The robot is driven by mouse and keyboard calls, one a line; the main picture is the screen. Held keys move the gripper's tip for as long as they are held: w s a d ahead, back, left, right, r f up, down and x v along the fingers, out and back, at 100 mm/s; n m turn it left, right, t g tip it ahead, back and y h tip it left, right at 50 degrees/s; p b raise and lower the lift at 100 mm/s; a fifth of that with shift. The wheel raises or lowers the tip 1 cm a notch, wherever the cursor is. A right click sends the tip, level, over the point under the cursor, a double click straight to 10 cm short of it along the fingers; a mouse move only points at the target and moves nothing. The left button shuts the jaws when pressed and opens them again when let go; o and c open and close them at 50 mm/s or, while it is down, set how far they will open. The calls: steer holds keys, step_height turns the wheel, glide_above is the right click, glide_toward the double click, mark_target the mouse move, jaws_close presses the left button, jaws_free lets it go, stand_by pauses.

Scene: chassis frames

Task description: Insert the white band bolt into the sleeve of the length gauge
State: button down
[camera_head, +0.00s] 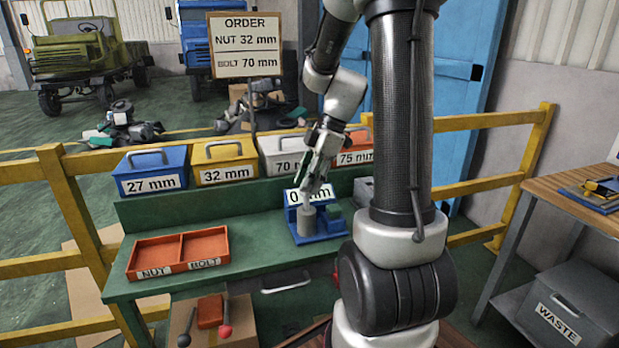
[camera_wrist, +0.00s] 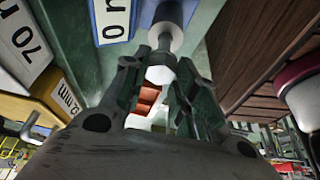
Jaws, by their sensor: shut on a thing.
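The length gauge (camera_head: 330,231) has a blue base, an upright grey sleeve (camera_head: 306,222) and a sign reading 0 mm, partly covered by my gripper. My gripper (camera_head: 309,193) points down just above the sleeve. It is shut on the bolt, whose white part (camera_wrist: 160,75) shows between the fingers in the wrist view.
Boxes marked 27 mm (camera_head: 150,172), 32 mm (camera_head: 223,162), 70 mm (camera_head: 283,150) and 75 mm (camera_head: 356,148) line the back of the green bench. An orange NUT and BOLT tray (camera_head: 182,236) stands at left. An order sign (camera_head: 245,45) reads nut 32 mm, bolt 70 mm.

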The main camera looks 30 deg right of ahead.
mark_target(309, 196)
steer(key=shift+f, duration=2.4)
steer(key=c, duration=1.1)
jaws_free()
steer(key=shift+o, duration=0.2)
steer(key=v, duration=1.2)
